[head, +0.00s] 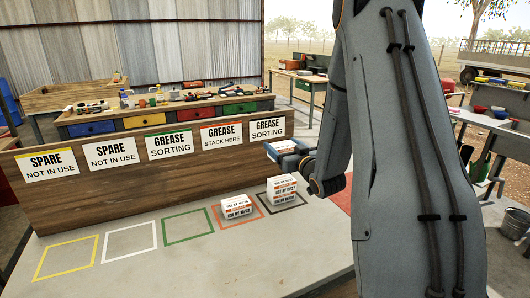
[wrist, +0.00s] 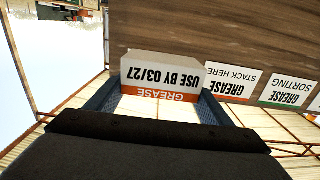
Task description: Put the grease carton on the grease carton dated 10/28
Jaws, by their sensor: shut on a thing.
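My gripper (head: 287,150) is shut on a white grease carton with an orange band, raised in front of the sign board. In the wrist view the held carton (wrist: 160,75) reads "USE BY 03/27" upside down, with my gripper's fingers (wrist: 160,105) on its two sides. In the head view, one grease carton (head: 240,206) sits in the orange floor square. What looks like a stack of two cartons (head: 284,190) stands in the black square, below my gripper. The dates on these resting cartons are too small to read surely.
The wooden board (head: 100,205) carries signs, including an orange "GREASE STACK HERE" sign (head: 222,135). Green (head: 188,240), white and yellow squares on the pale surface are empty. A bench with coloured drawers stands behind the board. My arm hides the right side.

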